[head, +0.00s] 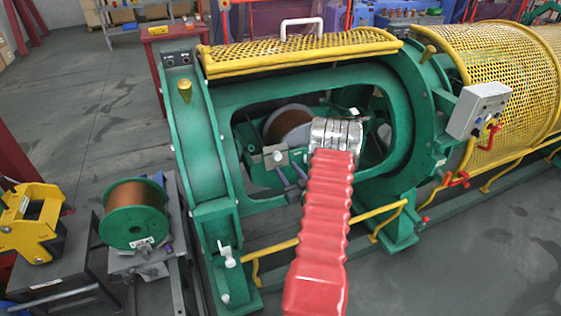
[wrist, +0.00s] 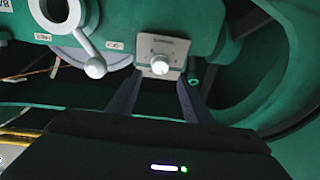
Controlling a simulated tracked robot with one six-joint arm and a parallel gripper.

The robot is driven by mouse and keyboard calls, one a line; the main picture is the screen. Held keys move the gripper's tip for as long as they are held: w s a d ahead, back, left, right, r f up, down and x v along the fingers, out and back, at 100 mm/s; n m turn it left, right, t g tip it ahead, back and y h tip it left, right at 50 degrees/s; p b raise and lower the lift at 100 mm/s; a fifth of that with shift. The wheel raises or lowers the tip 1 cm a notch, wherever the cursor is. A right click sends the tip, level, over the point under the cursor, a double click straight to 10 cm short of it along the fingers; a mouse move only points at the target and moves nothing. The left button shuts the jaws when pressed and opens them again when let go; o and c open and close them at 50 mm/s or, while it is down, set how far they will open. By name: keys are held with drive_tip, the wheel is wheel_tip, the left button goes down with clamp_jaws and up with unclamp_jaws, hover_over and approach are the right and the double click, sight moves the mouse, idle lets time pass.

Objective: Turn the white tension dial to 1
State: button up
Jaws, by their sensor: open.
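The white tension dial (wrist: 160,66) is a small round knob on a light grey plate (wrist: 160,48) fixed to a green machine part in the wrist view. The plate has fine markings around the knob, too small to read. My gripper (wrist: 158,79) is open, its two dark fingers pointing toward the plate, one to the left and one to the right of the dial's lower side. I cannot tell whether they touch it.
A grey lever with a ball end (wrist: 95,67) hangs left of the plate. A curved green ring (wrist: 285,75) closes in on the right. In the head view, a yellow mesh guard (head: 300,52) lies above the opening, a yellow rail (head: 385,212) below, and a grey control box (head: 478,108) right.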

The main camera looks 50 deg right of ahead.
sight(278, 157)
drive_tip(key=x, duration=0.7)
drive_tip(key=shift+c, duration=0.6)
drive_tip(key=c, duration=0.9)
